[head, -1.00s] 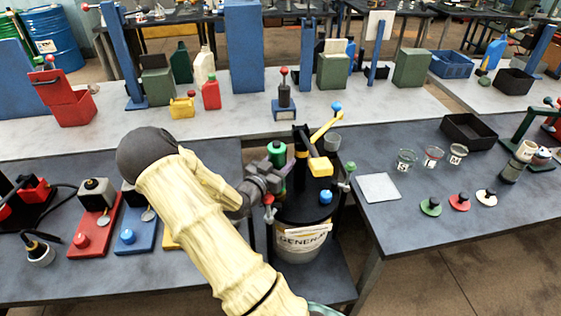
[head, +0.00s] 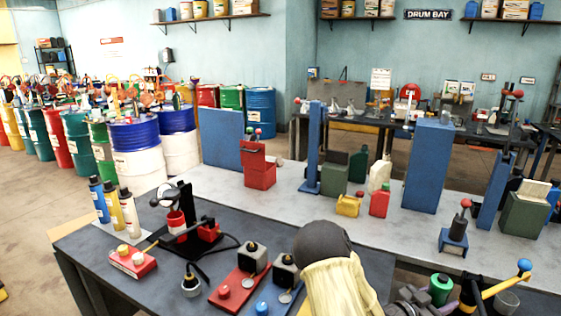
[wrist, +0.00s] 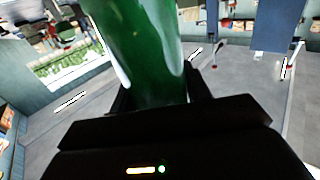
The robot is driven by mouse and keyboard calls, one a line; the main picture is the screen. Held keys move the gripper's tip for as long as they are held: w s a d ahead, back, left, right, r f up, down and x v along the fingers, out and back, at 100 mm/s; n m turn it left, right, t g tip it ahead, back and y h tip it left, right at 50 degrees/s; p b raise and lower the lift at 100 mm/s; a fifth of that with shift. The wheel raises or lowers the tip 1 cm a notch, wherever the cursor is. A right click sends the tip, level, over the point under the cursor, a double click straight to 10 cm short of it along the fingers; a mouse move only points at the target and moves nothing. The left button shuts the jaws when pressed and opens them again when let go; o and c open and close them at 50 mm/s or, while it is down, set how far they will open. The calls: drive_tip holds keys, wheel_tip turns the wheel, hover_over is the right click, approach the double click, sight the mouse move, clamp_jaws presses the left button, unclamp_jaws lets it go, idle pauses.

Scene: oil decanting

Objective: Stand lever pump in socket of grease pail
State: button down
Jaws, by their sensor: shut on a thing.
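My gripper (head: 432,304) is at the bottom edge of the head view, shut on a glossy green cylinder (head: 440,287). The cylinder also fills the upper middle of the wrist view (wrist: 140,50), between the dark jaws. I cannot tell whether it is part of the lever pump. Just right of it in the head view is the pump's yellow lever (head: 503,284) with a blue ball end, beside a dark upright post (head: 470,291). The lower pump is cut off by the frame edge. The grease pail and its socket are out of the head view and not recognisable in the wrist view.
Red (head: 238,287) and blue bases with black-topped units stand left of my arm. Behind, the pale bench holds a red box (head: 258,170), a blue panel (head: 428,165) and several cans. Drums stand far left.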

drive_tip(key=shift+m+g, duration=0.5)
drive_tip(key=shift+g, duration=0.3)
idle(0.4)
drive_tip(key=shift+f+b, duration=1.4)
drive_tip(key=shift+b, duration=0.1)
idle(1.3)
drive_tip(key=shift+r, duration=0.1)
drive_tip(key=shift+r+p, duration=0.85)
drive_tip(key=shift+r, duration=0.25)
drive_tip(key=shift+f+b, duration=1.05)
drive_tip(key=shift+b, duration=0.1)
idle(1.7)
